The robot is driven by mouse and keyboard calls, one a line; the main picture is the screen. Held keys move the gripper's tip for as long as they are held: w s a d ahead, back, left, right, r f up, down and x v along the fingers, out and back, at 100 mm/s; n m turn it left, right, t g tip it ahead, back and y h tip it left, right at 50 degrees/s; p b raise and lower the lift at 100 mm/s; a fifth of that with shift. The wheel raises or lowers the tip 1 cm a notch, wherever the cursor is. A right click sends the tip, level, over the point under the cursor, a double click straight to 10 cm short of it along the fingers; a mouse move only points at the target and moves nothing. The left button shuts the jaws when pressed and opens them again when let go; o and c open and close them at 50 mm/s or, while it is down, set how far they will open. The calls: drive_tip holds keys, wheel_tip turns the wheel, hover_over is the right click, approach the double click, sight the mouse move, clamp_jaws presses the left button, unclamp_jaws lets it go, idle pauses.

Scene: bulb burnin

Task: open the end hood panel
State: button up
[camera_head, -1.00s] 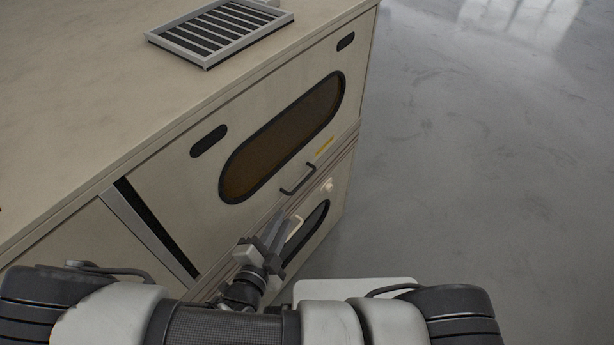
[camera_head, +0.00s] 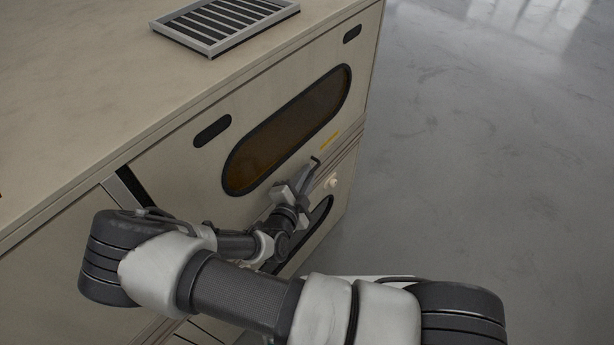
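The end hood panel (camera_head: 185,165) is the beige upper front of the cabinet, with a long dark oval window (camera_head: 290,132). It sits flush and looks shut. Its dark bar handle (camera_head: 315,163) is low on the panel, below the window's right half, and is mostly hidden by my gripper. My gripper (camera_head: 303,180) is at the handle, its fingers pointing up and right towards it. I cannot tell whether the fingers are around the handle or only beside it, nor how far apart they are.
A slotted grey tray or vent (camera_head: 226,24) is on the cabinet top (camera_head: 70,100). A yellow label (camera_head: 329,140) is right of the handle. A lower section with a round pale knob (camera_head: 332,183) is below the panel. Grey floor (camera_head: 480,170) to the right is clear.

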drive_tip(key=shift+w, duration=0.1)
clamp_jaws()
idle(1.4)
